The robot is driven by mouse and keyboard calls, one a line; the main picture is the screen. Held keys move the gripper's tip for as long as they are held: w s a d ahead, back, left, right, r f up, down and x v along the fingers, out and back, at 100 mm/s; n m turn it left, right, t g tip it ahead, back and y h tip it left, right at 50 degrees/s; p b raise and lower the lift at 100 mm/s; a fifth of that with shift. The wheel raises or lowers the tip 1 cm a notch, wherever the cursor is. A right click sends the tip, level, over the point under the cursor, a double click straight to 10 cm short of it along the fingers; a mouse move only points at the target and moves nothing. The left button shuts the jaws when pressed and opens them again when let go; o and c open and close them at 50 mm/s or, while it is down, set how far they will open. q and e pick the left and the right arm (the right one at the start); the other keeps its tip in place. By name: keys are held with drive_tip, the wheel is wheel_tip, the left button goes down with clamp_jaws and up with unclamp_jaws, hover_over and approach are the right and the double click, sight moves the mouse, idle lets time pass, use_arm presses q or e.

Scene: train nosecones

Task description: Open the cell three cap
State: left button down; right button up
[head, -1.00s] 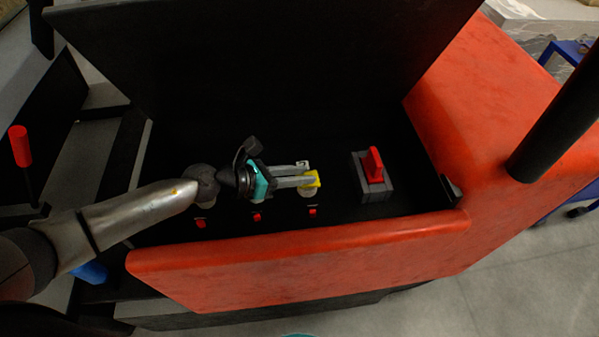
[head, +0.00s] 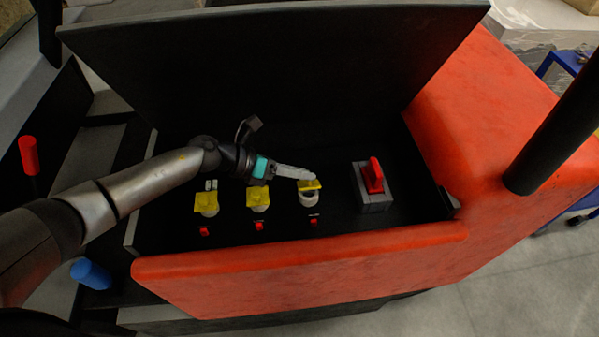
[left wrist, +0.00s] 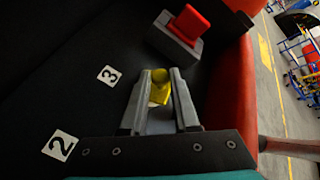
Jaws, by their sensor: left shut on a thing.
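The cell three cap (head: 309,186) is the rightmost of the yellow caps in the black compartment. It is tilted up, and the white body of cell three (head: 306,200) shows below it. My left gripper (head: 312,177) reaches in from the left, with its grey fingers at the cap's far edge. In the left wrist view the yellow cap (left wrist: 159,88) sits between the two fingertips (left wrist: 162,74), beside the "3" label (left wrist: 109,75). The left gripper is shut on it. The fingers hide part of the cap. My right gripper is not in view.
Two more yellow caps (head: 258,196) (head: 207,201) stand to the left, with small red parts (head: 259,226) in front. A grey block with a red lever (head: 373,176) stands to the right. A raised black lid (head: 270,75) rises behind; a red wall (head: 300,268) bounds the front.

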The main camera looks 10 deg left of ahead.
use_arm(q)
drive_tip(key=c, duration=0.7)
unclamp_jaws()
drive_tip(key=shift+o, duration=0.2)
drive_tip(key=v, duration=1.5)
drive_tip(key=shift+s+r, duration=0.1)
